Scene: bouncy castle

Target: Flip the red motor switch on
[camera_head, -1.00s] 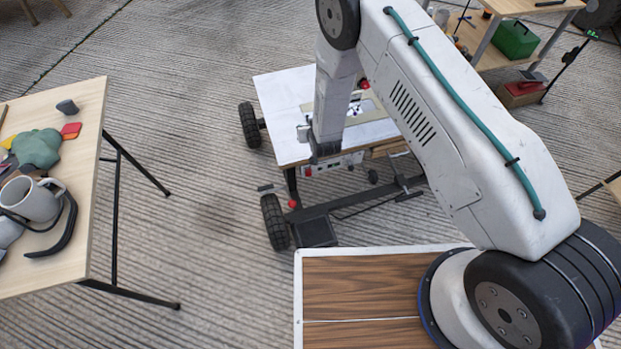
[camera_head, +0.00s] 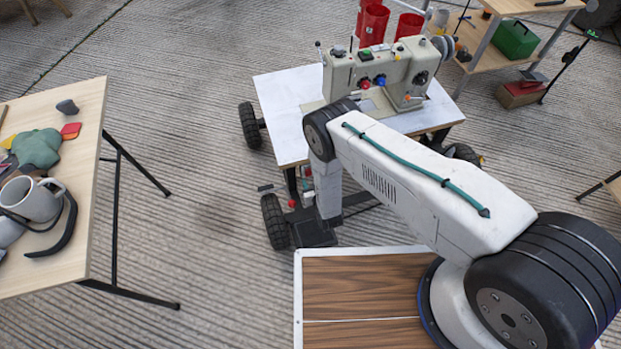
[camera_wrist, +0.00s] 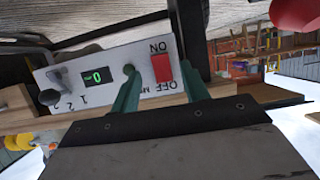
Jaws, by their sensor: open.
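The red motor switch (camera_wrist: 161,68) sits on a white control panel (camera_wrist: 105,78) in the wrist view, between upside-down ON and OFF labels. My gripper (camera_wrist: 159,76) is open, with a green finger on each side of the switch and nothing held. I cannot tell whether the fingers touch the panel or which way the switch is tipped. A green display reading 0 is beside it. In the head view, my arm reaches down at the front edge of the sewing machine table (camera_head: 280,95) and hides the panel and my fingertips.
The sewing machine (camera_head: 400,70) stands on the wheeled table, with its black wheels (camera_head: 275,222) below. A wooden table (camera_head: 70,220) with a mug is at the left. A shelf with a green box (camera_head: 516,38) is at the upper right. Open floor lies between the tables.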

